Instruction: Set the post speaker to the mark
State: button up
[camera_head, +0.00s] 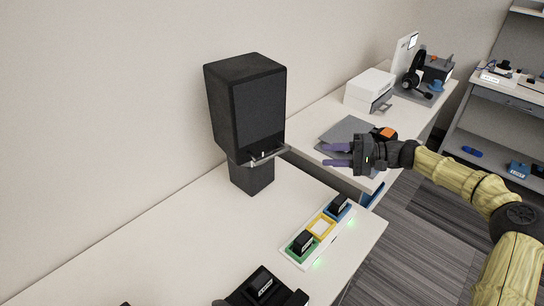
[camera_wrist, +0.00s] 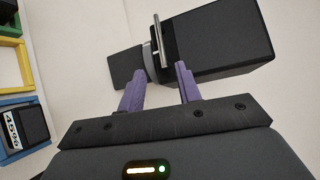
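The post speaker (camera_head: 247,105) is a tall black box on a short dark post (camera_head: 252,178) at the back of the near table. A grey collar with a flat grey bar (camera_head: 268,157) sits between box and post, with a small white line on it. I cannot tell which line is the mark. In the wrist view the speaker (camera_wrist: 215,45) lies sideways beyond my fingers, with the bar (camera_wrist: 162,40) ahead of the gap. My gripper (camera_head: 326,155) has two purple fingers, apart and empty, pointing left toward the bar; it also shows in the wrist view (camera_wrist: 157,77).
A white strip (camera_head: 292,254) with green, yellow and blue bays stands near the table's right edge; green and blue hold black blocks, yellow is empty. A black device (camera_head: 262,288) is at the front. A farther table bears a grey laptop-like slab (camera_head: 345,132), white box (camera_head: 370,88) and headset (camera_head: 414,75).

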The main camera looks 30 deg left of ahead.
aim_at(272, 154)
jog(key=p+x, duration=0.1)
jog(key=x, duration=1.6)
jog(key=shift+s+a, duration=0.1)
jog(key=shift+a, duration=0.05)
grip_shut()
